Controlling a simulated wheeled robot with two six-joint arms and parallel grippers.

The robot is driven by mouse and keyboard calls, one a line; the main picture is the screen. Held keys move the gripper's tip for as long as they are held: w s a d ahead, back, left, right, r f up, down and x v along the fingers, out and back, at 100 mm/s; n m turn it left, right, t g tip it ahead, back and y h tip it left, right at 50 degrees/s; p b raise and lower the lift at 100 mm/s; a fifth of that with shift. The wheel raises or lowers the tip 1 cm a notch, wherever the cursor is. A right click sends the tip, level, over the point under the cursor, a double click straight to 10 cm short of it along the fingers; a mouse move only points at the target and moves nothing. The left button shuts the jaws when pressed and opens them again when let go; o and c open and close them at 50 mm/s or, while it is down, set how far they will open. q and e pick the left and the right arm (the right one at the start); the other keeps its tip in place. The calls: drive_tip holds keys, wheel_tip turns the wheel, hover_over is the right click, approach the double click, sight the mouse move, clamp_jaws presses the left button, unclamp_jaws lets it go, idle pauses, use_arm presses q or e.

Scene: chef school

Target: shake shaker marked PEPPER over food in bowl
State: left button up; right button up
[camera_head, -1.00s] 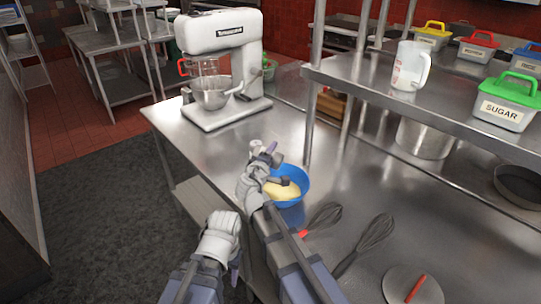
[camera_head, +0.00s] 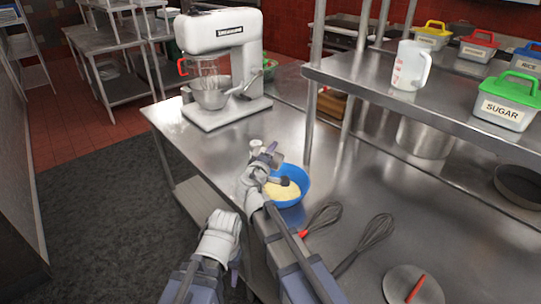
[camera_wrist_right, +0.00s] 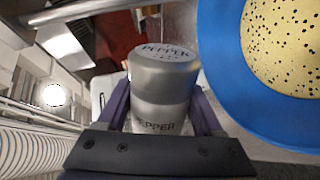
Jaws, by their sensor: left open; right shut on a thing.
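The shaker marked PEPPER (camera_wrist_right: 160,75) has a grey cap and a pale lower body with dark lettering. In the right wrist view the shaker is beside the bowl (camera_wrist_right: 216,75), cap pointing away from the gripper. The bowl holds pale yellow food (camera_head: 284,193); dark specks show on this food in the right wrist view (camera_wrist_right: 285,45). My left gripper (camera_head: 235,264) is open and empty, low at the worktop's front edge, away from the bowl.
A small pale container (camera_head: 256,146) stands just behind my right gripper. Two whisks (camera_head: 322,217) (camera_head: 372,236) lie right of the bowl. A white stand mixer (camera_head: 222,75) stands at the back left. A shelf (camera_head: 375,88) with labelled tubs overhangs the right. Worktop before the mixer is clear.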

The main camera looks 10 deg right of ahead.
drive_tip(key=n, duration=0.3)
drive_tip(key=w+a+n, duration=0.1)
drive_tip(key=n, duration=0.3)
drive_tip(key=a+r+n+t+y, duration=0.1)
drive_tip(key=n, duration=0.3)
drive_tip(key=shift+w+a+r, duration=0.1)
drive_tip(key=shift+w, duration=0.1)
drive_tip(key=n, duration=0.2)
drive_tip(key=r+n+t, duration=0.1)
drive_tip(key=n, duration=0.1)
drive_tip(key=a+n, duration=0.1)
drive_tip(key=n, duration=0.1)
drive_tip(key=shift+w+r+n+y+b, duration=0.2)
drive_tip(key=shift+r+n+y+b, duration=0.1)
drive_tip(key=shift+n, duration=0.1)
drive_tip(key=n, duration=0.2)
drive_tip(key=a+r+n+t, duration=0.1)
drive_tip(key=n+y, duration=0.1)
drive_tip(key=n, duration=0.1)
drive_tip(key=shift+w+a+r+n, duration=0.25)
drive_tip(key=shift+a+n, duration=0.05)
drive_tip(key=shift+a, duration=0.05)
drive_tip(key=shift+a, duration=0.1)
